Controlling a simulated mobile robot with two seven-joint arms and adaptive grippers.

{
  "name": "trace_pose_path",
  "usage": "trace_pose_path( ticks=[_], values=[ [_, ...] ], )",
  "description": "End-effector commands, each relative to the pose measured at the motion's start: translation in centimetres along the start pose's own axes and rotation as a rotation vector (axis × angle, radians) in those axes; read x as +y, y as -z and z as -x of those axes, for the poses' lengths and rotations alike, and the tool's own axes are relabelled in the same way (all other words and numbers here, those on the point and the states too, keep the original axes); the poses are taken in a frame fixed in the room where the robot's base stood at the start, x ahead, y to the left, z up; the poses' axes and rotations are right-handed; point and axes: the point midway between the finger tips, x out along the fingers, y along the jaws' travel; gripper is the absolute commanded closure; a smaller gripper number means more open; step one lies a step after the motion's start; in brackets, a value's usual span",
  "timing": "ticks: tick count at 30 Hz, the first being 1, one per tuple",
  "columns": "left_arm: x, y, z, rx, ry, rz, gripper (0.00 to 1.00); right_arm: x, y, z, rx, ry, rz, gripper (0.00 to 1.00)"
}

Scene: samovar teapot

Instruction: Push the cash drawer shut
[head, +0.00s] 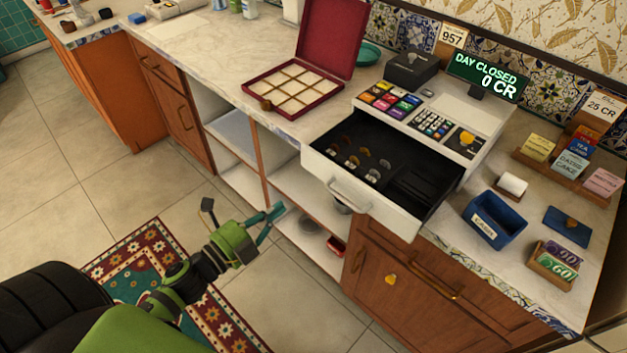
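The cash drawer (362,207) is pulled well out of the white cash register (478,116) on the counter. It has a white front with a bar handle (348,193) and a black inside holding several coins on the left and slots on the right. My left gripper (278,210) is green with teal fingers. Its fingers come together at the tips, with nothing seen between them. It is in front of the open shelves, to the left of the drawer front and apart from it. My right gripper is not in view.
An open red box (298,88) with compartments stands left of the register. A blue tray (494,220), a card holder (553,264) and a card rack (567,165) are on the right. Cabinet doors (400,270) lie below the drawer.

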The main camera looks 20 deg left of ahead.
Motion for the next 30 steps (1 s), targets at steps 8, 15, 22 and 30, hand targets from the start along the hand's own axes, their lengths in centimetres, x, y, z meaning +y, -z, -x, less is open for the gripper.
trace_pose_path(
  ticks=[8,15,22,30],
  values=[
    [-0.4,-0.1,-5.9,-0.001,0.002,0.002,1.00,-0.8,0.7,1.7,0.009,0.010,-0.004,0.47],
    [-0.2,-0.1,-9.8,-0.003,0.000,0.004,1.00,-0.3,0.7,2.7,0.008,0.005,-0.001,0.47],
    [0.0,0.0,-11.4,-0.002,-0.001,0.004,1.00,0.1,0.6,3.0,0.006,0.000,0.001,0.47],
    [0.1,0.0,-11.5,-0.002,-0.002,0.004,1.00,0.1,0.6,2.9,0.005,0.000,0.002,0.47]
  ],
)
